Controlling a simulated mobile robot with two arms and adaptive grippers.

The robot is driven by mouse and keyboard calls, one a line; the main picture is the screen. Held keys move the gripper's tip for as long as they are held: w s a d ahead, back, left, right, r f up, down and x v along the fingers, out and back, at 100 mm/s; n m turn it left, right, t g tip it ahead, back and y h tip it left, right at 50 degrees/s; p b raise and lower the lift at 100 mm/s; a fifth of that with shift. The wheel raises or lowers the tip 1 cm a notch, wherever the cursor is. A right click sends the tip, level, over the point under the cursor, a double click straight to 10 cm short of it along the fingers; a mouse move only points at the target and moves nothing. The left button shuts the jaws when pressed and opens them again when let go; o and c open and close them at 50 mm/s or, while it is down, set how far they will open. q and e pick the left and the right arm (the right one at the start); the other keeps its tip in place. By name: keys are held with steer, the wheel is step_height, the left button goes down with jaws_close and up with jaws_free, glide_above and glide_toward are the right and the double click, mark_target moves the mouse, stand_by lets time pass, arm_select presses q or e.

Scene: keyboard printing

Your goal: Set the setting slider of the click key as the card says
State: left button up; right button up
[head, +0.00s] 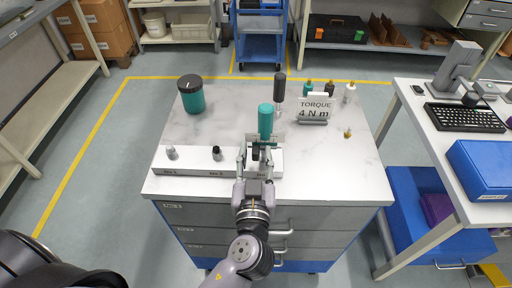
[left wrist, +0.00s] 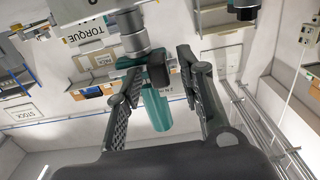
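The card (head: 314,110) stands on the tabletop and reads "TORQUE 4 N m". A teal-handled tool (head: 265,118), which looks like the click key, stands upright at the right end of the white rack (head: 195,164). My left gripper (head: 257,150) is at the tool, its fingers apart. In the left wrist view, the teal handle (left wrist: 156,108) shows between the open fingers, with a grey cylinder (left wrist: 134,38) beyond it. A dark block beside the teal collar may be the slider; I cannot read its setting. My right gripper is not in view.
A teal jar with a black lid (head: 191,95) stands at the back left. A black-handled tool (head: 279,88) stands behind the teal one. Small bottles (head: 349,93) stand by the card, and a small brass piece (head: 348,133) lies to the right. The table's right front is clear.

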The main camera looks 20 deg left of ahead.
arm_select(q)
steer(key=shift+s, duration=0.1)
steer(key=shift+c, duration=0.6)
jaws_close()
steer(key=shift+d, duration=0.1)
